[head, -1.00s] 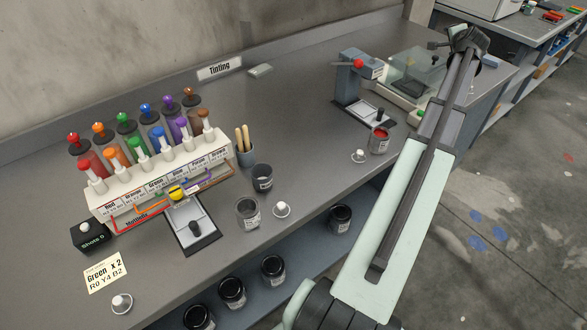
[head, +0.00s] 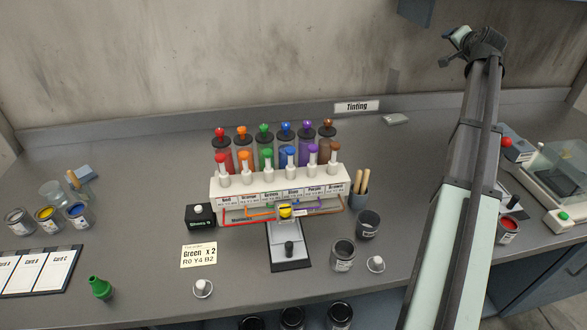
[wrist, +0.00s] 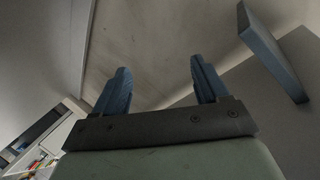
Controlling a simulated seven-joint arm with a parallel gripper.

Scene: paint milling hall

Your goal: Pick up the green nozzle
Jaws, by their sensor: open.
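The green nozzle (head: 101,287) stands on the grey bench at the lower left of the head view, with a wide ribbed base and a narrower tip on top. My gripper (head: 454,40) is raised high at the upper right of the head view, far from the nozzle. In the wrist view my gripper (wrist: 161,88) is open, its two blue fingers apart with nothing between them. The nozzle does not show in the wrist view.
The tinting rack (head: 280,185) with coloured bottles stands mid-bench. Paint jars (head: 47,218) stand at the left behind the card board (head: 40,271). A recipe note (head: 199,254) and a white-knobbed lid (head: 203,289) lie right of the nozzle. The bench around the nozzle is clear.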

